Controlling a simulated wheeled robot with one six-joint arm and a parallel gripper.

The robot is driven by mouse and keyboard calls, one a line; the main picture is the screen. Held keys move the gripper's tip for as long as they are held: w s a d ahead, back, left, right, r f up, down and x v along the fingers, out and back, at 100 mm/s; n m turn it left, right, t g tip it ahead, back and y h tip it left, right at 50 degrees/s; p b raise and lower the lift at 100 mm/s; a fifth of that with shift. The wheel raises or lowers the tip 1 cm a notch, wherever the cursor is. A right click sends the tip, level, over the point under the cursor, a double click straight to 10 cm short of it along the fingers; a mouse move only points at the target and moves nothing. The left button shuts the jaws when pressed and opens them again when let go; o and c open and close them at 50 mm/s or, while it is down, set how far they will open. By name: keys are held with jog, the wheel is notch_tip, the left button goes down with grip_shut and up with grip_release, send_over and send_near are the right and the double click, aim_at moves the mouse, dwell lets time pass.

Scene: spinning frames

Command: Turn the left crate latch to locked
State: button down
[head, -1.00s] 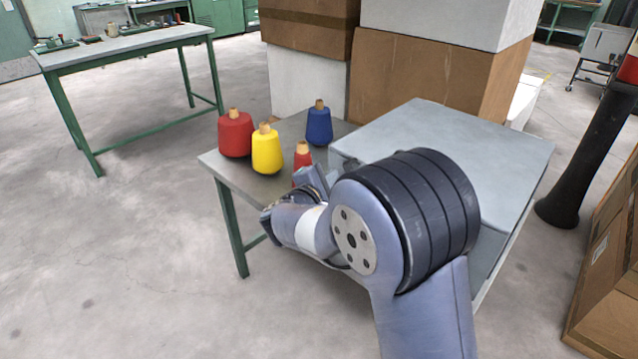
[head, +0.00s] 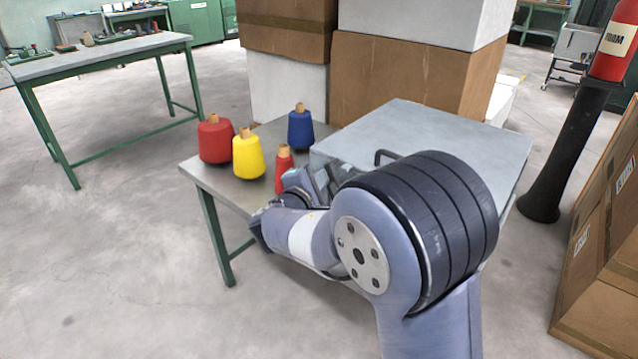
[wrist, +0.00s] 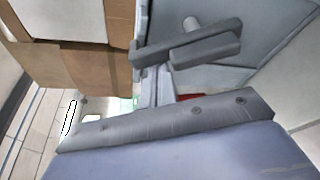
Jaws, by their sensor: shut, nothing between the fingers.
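The crate is a blue-grey box with a flat lid (head: 425,135) on the right of the small table. A dark bent bar (head: 384,156) shows at its near edge, partly behind my arm. My gripper (head: 322,182) is shut and empty beside the crate's near left side, largely covered by my arm links. In the wrist view a dark grey lever-like bar with a round stub (wrist: 192,47) lies close in front of the crate's pale surface (wrist: 270,30). I cannot tell for certain whether it is the left latch, how it is turned, or whether my fingers touch it.
A large red spool (head: 215,142), a yellow spool (head: 249,157), a small red spool (head: 284,172) and a blue spool (head: 300,130) stand left of the crate. Stacked boxes (head: 400,85) rise behind. A dark post (head: 555,150) and cartons (head: 600,270) are on the right.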

jog(key=shift+s+d+m+b, duration=0.15)
jog(key=shift+m+b, duration=0.35)
jog(key=shift+b, duration=1.35)
jog(key=m+t+b, duration=0.1)
jog(key=b, duration=0.4)
jog(key=d+m+b, duration=0.1)
jog(key=m+b, duration=0.1)
jog(key=b, duration=0.4)
jog(key=shift+s+r+t, duration=0.4)
jog(key=shift+s+d+r+m+b, duration=0.1)
jog(key=shift+d+r+m+b, duration=0.1)
jog(key=shift+m+b, duration=0.35)
jog(key=shift+r, duration=0.1)
jog(key=shift+a, duration=0.1)
